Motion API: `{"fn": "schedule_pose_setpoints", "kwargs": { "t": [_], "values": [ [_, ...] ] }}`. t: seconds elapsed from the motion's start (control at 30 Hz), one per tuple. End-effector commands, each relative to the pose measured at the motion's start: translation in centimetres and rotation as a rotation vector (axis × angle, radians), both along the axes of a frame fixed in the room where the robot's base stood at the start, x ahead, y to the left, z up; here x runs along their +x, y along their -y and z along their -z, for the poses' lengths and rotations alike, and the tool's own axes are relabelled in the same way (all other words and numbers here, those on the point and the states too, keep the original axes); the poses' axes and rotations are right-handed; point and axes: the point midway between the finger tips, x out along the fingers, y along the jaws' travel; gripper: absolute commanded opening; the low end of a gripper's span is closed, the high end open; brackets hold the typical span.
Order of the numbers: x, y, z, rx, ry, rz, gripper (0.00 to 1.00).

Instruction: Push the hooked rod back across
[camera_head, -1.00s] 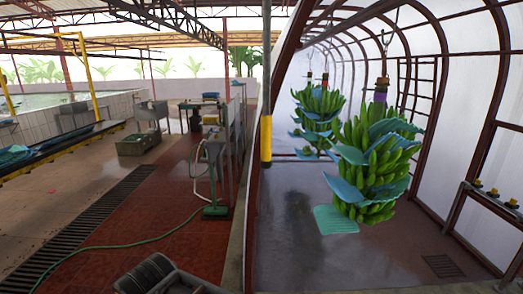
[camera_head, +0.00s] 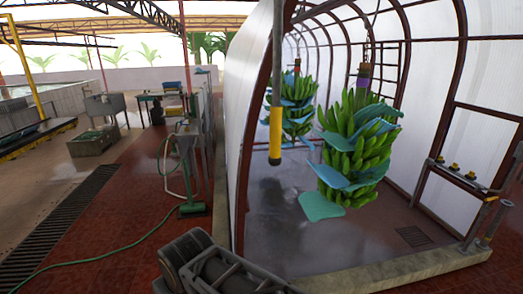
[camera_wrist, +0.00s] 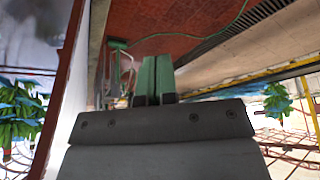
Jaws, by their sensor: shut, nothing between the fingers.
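A straight rod (camera_head: 277,132) hangs upright in the head view, with a grey upper shaft, a yellow sleeve and a dark lower tip. It shows in front of the arched tunnel's opening, left of the banana bunches. Its top runs out of the picture, so no hook shows. My gripper's green fingers (camera_wrist: 156,78) are together and empty in the wrist view, and the rod is not clearly seen there. In the head view only a dark part of my arm shows at the bottom, below and left of the rod, apart from it in the picture.
A near banana bunch (camera_head: 352,150) with blue sheets and a farther bunch (camera_head: 297,108) hang in the tunnel. A low concrete sill (camera_head: 400,268) crosses its mouth. A green-based stand (camera_head: 192,208) and a hose (camera_head: 95,256) are on the left. The red floor between is mostly clear.

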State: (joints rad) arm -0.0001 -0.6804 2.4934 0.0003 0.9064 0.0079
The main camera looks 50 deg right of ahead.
Motion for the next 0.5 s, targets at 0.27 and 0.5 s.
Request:
{"fn": "schedule_pose_setpoints", "kwargs": {
  "t": [0.27,0.5],
  "values": [
    [1.4,5.6,-3.0,-0.402,-0.326,-0.302,0.00],
    [4.9,14.1,-11.4,-0.890,-1.006,-0.654,0.00]
  ]
}}
